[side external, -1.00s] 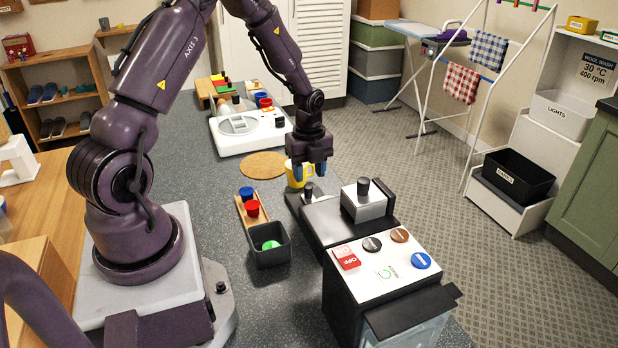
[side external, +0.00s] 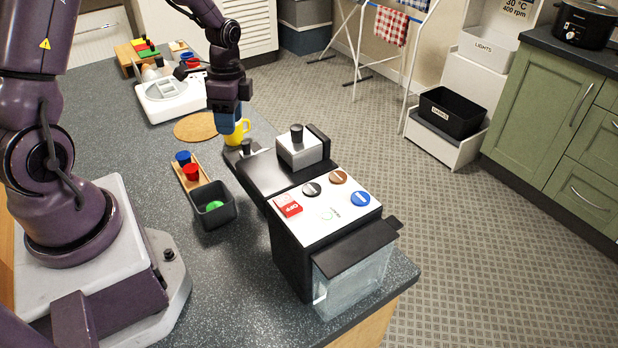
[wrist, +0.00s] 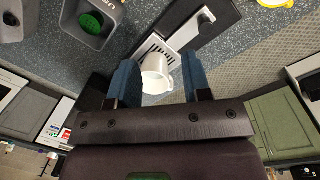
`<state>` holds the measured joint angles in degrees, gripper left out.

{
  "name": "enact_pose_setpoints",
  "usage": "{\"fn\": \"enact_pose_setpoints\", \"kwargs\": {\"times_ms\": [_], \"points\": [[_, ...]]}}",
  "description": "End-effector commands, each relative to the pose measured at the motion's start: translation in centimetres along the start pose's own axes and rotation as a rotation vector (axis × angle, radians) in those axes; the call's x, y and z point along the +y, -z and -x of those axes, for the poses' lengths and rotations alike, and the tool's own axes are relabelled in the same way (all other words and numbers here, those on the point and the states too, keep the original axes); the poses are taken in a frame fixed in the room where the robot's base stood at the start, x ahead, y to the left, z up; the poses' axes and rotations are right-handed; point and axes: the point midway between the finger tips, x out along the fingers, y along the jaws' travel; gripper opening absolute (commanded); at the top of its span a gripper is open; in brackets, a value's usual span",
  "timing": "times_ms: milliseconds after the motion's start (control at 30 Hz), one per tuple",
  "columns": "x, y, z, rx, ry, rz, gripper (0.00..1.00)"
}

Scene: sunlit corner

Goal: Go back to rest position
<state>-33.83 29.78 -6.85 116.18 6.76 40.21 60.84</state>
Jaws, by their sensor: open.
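My gripper (side external: 229,126) points down over the coffee machine's (side external: 325,215) far end in the side view. A yellow mug (side external: 241,131) shows partly behind its fingers there; I cannot tell whether they touch. In the wrist view my gripper (wrist: 160,80) has its two blue fingers wide apart. A white cup-like thing (wrist: 156,82) shows between them, beside a slotted grate (wrist: 157,48). Contact with it is not clear. A yellow rim (wrist: 277,3) is cut off at the top right of the wrist view.
A dark bin (side external: 212,215) with a green item stands left of the machine, beside a wooden holder (side external: 180,171) with red and blue cups. A cork mat (side external: 196,127) and white appliance (side external: 171,97) lie beyond. Bare counter (side external: 110,135) lies towards my base.

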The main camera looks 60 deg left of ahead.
Motion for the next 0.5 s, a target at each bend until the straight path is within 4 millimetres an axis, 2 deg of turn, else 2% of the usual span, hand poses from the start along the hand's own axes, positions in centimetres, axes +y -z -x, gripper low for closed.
{"fn": "enact_pose_setpoints", "kwargs": {"times_ms": [33, 200, 333, 500], "points": [[1.2, 0.3, 2.1, 0.002, 0.025, 0.104, 0.45], [5.9, 0.8, 7.8, 0.041, 0.092, 0.445, 0.45], [9.7, 1.0, 11.3, 0.111, 0.136, 0.633, 0.45], [14.6, 0.8, 14.8, 0.244, 0.173, 0.778, 0.45]]}}
